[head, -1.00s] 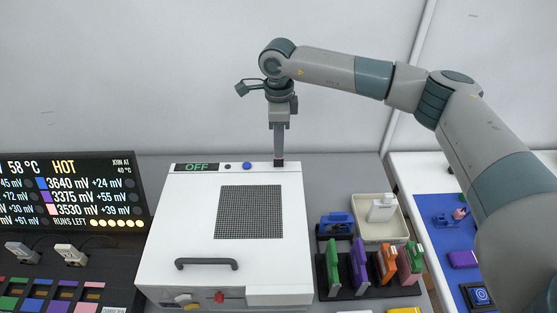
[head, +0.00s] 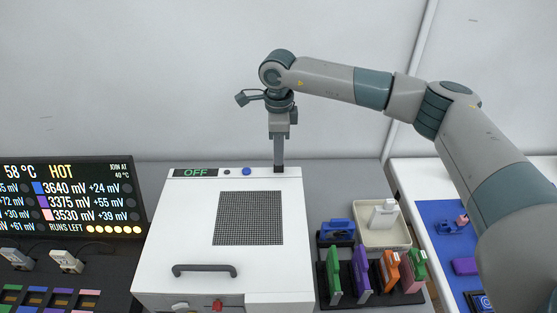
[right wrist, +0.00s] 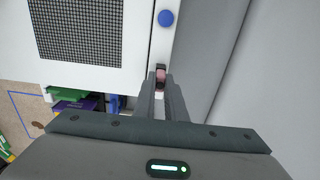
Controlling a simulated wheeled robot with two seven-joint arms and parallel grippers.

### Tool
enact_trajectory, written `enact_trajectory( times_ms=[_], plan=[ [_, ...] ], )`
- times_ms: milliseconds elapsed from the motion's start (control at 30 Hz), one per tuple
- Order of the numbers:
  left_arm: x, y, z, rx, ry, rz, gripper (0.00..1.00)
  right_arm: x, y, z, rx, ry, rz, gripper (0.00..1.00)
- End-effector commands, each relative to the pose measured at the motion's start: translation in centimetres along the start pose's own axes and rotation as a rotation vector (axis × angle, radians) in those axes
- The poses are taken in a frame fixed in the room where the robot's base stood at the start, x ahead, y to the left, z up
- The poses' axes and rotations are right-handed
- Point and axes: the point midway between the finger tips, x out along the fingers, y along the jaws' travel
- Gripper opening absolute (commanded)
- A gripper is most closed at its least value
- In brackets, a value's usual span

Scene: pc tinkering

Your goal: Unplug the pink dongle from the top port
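The pink dongle (right wrist: 160,75) shows in the right wrist view at the top port, a dark socket on the white box's rear right corner. My right gripper (head: 279,168) points straight down at that corner. In the right wrist view its two fingertips (right wrist: 161,83) stand on either side of the dongle. I cannot tell whether they press on it or leave a small gap. In the head view the fingertips hide the dongle. My left gripper is not in view.
The white box (head: 190,230) has a mesh vent, a handle and a blue button (head: 247,171); its display reads OFF (head: 195,172). Colored modules stand in a dark rack (head: 345,297) at right, before a beige tray (head: 398,237). A readout screen (head: 70,195) stands at left.

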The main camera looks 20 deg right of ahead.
Motion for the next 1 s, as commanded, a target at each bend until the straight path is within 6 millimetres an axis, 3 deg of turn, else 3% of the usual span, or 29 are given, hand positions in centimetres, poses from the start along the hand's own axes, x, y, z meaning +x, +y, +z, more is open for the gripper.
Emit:
enact_trajectory(
  times_ms=[1000],
  plan=[
    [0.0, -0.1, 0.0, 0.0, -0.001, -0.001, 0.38, -1.3, 0.0, 0.0, 0.0, 0.0, -0.001, 0.0]
  ],
)
